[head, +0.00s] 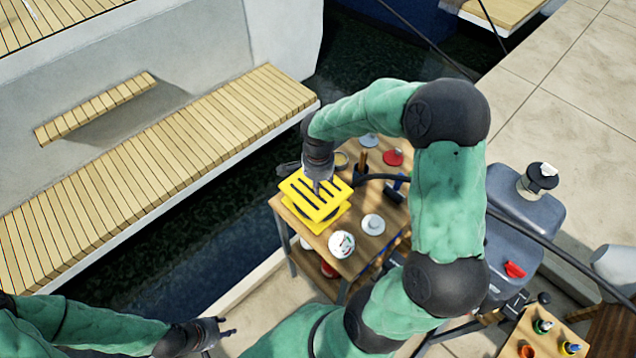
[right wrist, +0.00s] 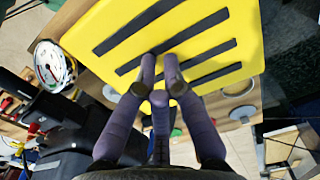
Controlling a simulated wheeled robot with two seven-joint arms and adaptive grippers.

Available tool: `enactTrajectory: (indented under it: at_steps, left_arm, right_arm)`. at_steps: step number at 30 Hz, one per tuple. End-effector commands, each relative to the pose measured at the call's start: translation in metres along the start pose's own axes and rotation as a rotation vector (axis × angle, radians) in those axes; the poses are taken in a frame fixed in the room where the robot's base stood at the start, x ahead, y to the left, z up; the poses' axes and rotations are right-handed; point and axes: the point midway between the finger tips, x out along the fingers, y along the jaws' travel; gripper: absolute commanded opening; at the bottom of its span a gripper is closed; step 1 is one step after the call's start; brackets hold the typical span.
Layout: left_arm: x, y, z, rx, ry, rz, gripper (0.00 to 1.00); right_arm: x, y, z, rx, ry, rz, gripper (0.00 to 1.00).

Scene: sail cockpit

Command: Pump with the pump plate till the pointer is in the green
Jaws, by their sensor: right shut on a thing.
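The yellow pump plate (head: 303,193), with dark strips across its top, sits at the near left corner of a small wooden table. It fills the top of the right wrist view (right wrist: 205,22). My right gripper (head: 318,185) comes down onto the plate from above. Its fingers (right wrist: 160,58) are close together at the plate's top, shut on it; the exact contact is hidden. The round white gauge (head: 341,244) with coloured marks stands beside the plate; it also shows in the right wrist view (right wrist: 50,66). I cannot read its pointer surely. My left gripper (head: 230,327) is open and empty, low and away from the table.
The wooden table (head: 338,270) also holds a red-topped item (head: 393,157), a white disc (head: 373,224) and a blue-handled tool (head: 397,188). A dark hose (head: 385,177) runs right from the plate. Water and a slatted bench (head: 170,150) lie left. Grey containers (head: 525,205) stand right.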

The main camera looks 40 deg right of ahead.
Motion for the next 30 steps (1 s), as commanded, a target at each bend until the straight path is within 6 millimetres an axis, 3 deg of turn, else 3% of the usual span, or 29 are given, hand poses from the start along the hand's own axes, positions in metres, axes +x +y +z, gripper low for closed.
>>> enactTrajectory:
  at_steps: [8,21,30]
  left_arm:
    - [0.004,-0.001,0.000,0.000,0.000,0.000,0.40]
    - [0.042,-0.015,-0.002,0.000,0.000,0.000,0.40]
    - [0.041,-0.015,-0.002,0.000,0.000,0.000,0.40]
  right_arm:
    - [0.005,0.000,0.000,0.000,0.000,0.001,0.00]
    - [0.056,0.001,0.000,0.000,-0.001,0.002,0.00]
    - [0.058,0.001,0.001,-0.001,-0.002,0.004,0.00]
